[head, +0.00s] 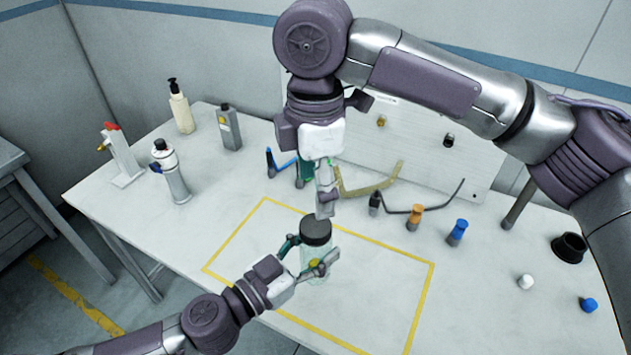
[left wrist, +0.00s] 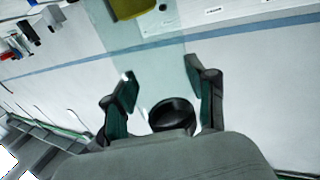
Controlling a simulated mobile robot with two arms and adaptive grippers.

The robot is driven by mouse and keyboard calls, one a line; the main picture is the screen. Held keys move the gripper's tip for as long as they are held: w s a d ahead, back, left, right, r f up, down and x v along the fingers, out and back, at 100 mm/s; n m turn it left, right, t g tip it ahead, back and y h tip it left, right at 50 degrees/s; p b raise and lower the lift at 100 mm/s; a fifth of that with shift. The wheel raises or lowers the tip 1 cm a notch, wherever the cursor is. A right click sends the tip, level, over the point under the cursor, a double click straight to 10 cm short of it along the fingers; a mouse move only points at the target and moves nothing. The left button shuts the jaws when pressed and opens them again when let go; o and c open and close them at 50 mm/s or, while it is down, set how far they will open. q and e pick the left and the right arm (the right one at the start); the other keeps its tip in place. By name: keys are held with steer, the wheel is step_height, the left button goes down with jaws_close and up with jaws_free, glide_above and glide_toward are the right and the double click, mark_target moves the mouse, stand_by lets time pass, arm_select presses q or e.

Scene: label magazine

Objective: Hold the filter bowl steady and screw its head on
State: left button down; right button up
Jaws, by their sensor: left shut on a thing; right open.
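The clear filter bowl (head: 313,275) stands inside the yellow outline on the table. The black head (head: 316,231) sits on top of it; I cannot tell how far it is screwed down. My left gripper (head: 305,256) is shut around the bowl from the front left, one finger on each side. In the left wrist view a round black part (left wrist: 172,112) shows between the fingers of the left gripper (left wrist: 165,98). My right gripper (head: 315,186) points down, open, just above and behind the black head. Whether it touches the head is unclear.
A pump bottle (head: 181,110), a grey bottle (head: 230,128) and a spray can (head: 171,172) stand at the back left. An orange-capped piece (head: 414,216), a blue piece (head: 457,232) and a black cup (head: 569,247) are on the right. The outlined area's right part is clear.

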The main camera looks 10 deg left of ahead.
mark_target(315, 225)
steer(key=shift+f, duration=4)
steer(key=shift+c, duration=0.3)
steer(key=c, duration=1.1)
steer(key=o, duration=1.3)
steer(key=shift+r, duration=0.1)
step_height(315, 225, up, 12)
steer(key=shift+f, duration=0.1)
